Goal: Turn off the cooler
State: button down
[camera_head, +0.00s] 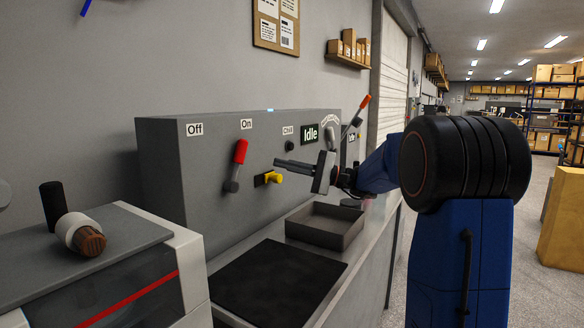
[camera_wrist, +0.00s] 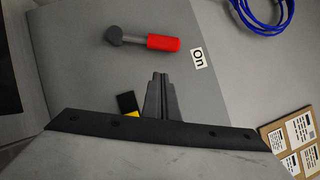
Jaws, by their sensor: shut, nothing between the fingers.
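A grey control panel (camera_head: 205,170) stands against the wall, with an "Off" label (camera_head: 195,129) at left and an "On" label (camera_head: 246,124) to its right. A red-handled lever (camera_head: 238,165) points up toward "On"; in the wrist view the red lever (camera_wrist: 160,42) also points at "On". A yellow-and-black switch (camera_head: 268,178) is right of the lever. My gripper (camera_head: 278,162) is shut and empty, in front of the panel, right of the red lever and apart from it. Its fingers (camera_wrist: 160,78) show in the wrist view below the lever.
An "Idle" sign (camera_head: 310,134) and a second red-tipped lever (camera_head: 362,105) are farther right. An open grey tray (camera_head: 325,225) and a black mat (camera_head: 275,283) lie on the counter below. A machine with a brown-ended knob (camera_head: 85,238) is at left.

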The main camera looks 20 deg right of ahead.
aim_at(237, 166)
jog(key=a+r, duration=0.2)
jog(key=a, duration=0.5)
jog(key=shift+w+a+r, duration=0.35)
jog(key=shift+w, duration=0.1)
